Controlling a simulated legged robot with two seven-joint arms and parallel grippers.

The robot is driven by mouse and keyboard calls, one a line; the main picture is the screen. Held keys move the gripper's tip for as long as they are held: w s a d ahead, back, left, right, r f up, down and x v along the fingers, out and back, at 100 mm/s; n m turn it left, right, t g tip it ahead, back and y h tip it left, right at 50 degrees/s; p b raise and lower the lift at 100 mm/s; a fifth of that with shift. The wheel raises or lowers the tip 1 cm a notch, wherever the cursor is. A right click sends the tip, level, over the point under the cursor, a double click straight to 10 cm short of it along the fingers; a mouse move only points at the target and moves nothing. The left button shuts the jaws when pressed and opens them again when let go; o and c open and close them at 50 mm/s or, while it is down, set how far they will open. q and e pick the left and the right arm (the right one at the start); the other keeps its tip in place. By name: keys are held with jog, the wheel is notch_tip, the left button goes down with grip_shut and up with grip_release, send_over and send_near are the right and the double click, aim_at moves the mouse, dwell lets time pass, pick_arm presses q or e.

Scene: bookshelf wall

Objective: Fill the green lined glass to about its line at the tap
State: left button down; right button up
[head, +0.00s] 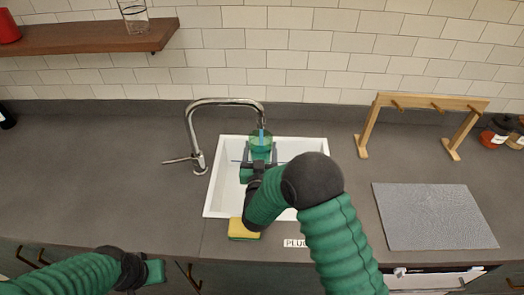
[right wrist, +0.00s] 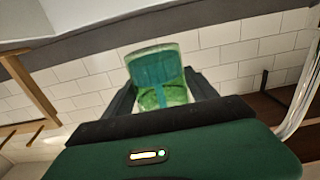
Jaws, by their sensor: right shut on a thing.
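The green glass (head: 260,140) is held over the sink, below the spout of the curved metal tap (head: 193,130). A thin blue streak like water runs from the spout down to the glass. My right gripper (head: 260,156) is shut on the glass. In the right wrist view, the glass (right wrist: 157,76) is between the two dark fingers, and a darker teal band like water shows inside it. I cannot make out the line clearly. My left gripper (head: 154,271) is at the counter's front edge, apart from the glass; its jaws are unclear.
The white sink (head: 220,191) lies under my right arm. A yellow and green sponge (head: 243,229) sits at its front edge. A wooden rack (head: 430,102) and a grey mat (head: 434,216) are to the right. A shelf (head: 90,38) hangs at upper left.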

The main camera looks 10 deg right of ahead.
jog(key=shift+d, duration=0.3)
jog(key=shift+s+a, duration=0.15)
jog(key=shift+a, duration=0.15)
jog(key=s+d, duration=0.1)
jog(key=s, duration=0.5)
jog(key=shift+s+d, duration=0.3)
jog(key=shift+s, duration=0.05)
jog(key=shift+s+d, duration=0.25)
jog(key=shift+s, duration=1)
jog(key=shift+s+d, duration=0.25)
jog(key=shift+s, duration=0.95)
